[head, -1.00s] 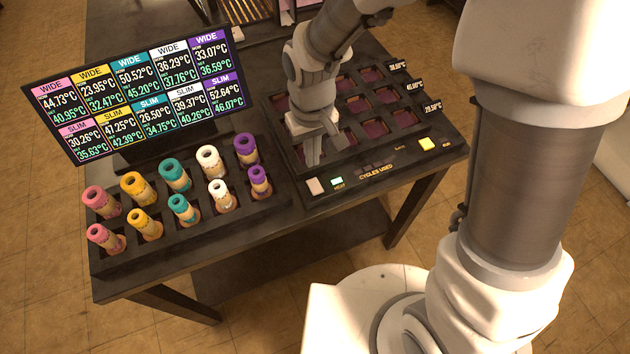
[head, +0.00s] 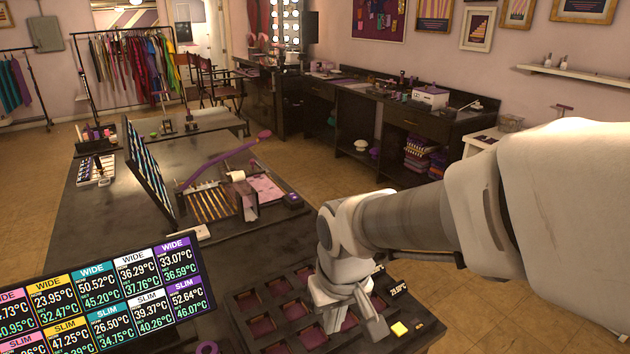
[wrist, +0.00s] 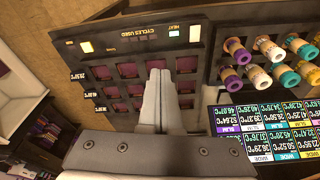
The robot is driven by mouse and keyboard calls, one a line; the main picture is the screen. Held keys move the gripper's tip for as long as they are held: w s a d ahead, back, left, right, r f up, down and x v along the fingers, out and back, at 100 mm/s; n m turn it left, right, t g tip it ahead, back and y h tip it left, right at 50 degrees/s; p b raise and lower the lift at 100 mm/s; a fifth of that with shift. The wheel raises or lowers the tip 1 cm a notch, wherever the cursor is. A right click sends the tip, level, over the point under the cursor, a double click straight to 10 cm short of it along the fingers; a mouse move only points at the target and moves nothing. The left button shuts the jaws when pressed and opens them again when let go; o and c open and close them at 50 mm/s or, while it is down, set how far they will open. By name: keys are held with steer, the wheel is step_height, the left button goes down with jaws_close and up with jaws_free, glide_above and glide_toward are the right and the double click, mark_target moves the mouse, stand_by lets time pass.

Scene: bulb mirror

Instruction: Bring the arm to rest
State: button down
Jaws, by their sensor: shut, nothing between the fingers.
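My gripper (head: 378,326) hangs from the arm at the lower right of the head view, over the dark heater block (head: 250,332) with its square, purple-lined wells. Its two pale fingers are together with nothing between them. In the wrist view the closed fingers (wrist: 159,72) stand in front of the heater block, which shows several empty wells. I cannot tell how high the fingers are above the block. My arm stretches in from the right of the head view.
A temperature screen (head: 105,295) stands left of the block. Capped tubes (wrist: 270,48) sit in a rack in the wrist view. A yellow button (head: 399,328) is by the fingers. Behind, the long table holds a purple-handled device (head: 225,160). Floor is free at right.

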steer(key=s+d+r+m+t, duration=0.3)
steer(key=s+d+r, duration=0.5)
steer(key=d+r, duration=0.2)
steer(key=shift+s+d+r+m+h+p, duration=0.3)
steer(key=shift+d+r+m+p, duration=0.1)
steer(key=shift+d, duration=0.2)
